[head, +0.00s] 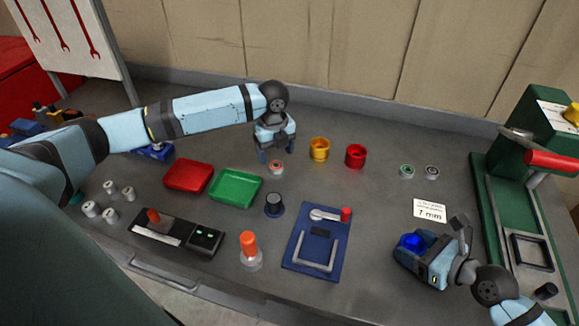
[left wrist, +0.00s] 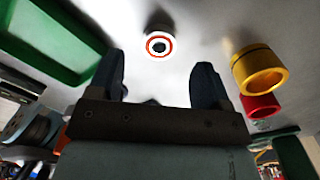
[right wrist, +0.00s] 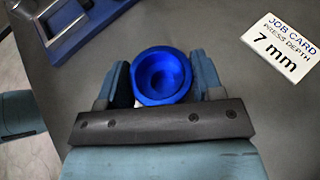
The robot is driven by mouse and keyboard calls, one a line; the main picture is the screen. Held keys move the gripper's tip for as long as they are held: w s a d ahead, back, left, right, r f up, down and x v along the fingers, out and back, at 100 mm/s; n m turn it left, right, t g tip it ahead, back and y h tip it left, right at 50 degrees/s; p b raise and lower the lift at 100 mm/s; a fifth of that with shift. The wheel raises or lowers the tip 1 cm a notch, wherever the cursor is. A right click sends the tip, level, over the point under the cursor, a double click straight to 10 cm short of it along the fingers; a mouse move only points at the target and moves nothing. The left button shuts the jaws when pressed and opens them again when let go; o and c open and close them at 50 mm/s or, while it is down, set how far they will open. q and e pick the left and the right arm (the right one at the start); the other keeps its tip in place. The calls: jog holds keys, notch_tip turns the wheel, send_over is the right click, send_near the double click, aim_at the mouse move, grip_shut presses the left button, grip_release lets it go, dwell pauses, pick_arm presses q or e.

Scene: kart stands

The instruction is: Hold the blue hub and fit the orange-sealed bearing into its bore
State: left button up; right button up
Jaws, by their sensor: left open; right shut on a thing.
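The blue hub (head: 411,242) is held between the fingers of my right gripper (head: 414,250), low over the front right of the bench. In the right wrist view the blue hub (right wrist: 162,76) shows its round stepped bore facing the camera, with a finger on each side. The orange-sealed bearing (head: 276,167) stands on the bench near the green tray. My left gripper (head: 275,153) is open just above and behind it. In the left wrist view the bearing (left wrist: 159,45) lies beyond and between the open fingers, apart from them, with its orange ring visible.
A yellow hub (head: 319,150) and a red hub (head: 355,156) stand right of my left gripper. Green-ringed (head: 407,171) and dark-ringed (head: 432,172) bearings lie farther right. A green press (head: 497,215) stands at the right. The green tray (head: 222,203) and blue fixture (head: 318,262) lie in front.

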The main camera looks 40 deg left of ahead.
aim_at(276, 165)
pick_arm(q)
notch_tip(276, 165, down, 4)
jog(key=shift+d+f, duration=0.1)
jog(key=shift+f, duration=0.15)
jog(key=c, duration=1.1)
jog(key=shift+r, duration=0.1)
jog(key=shift+c, duration=0.2)
notch_tip(276, 165, up, 10)
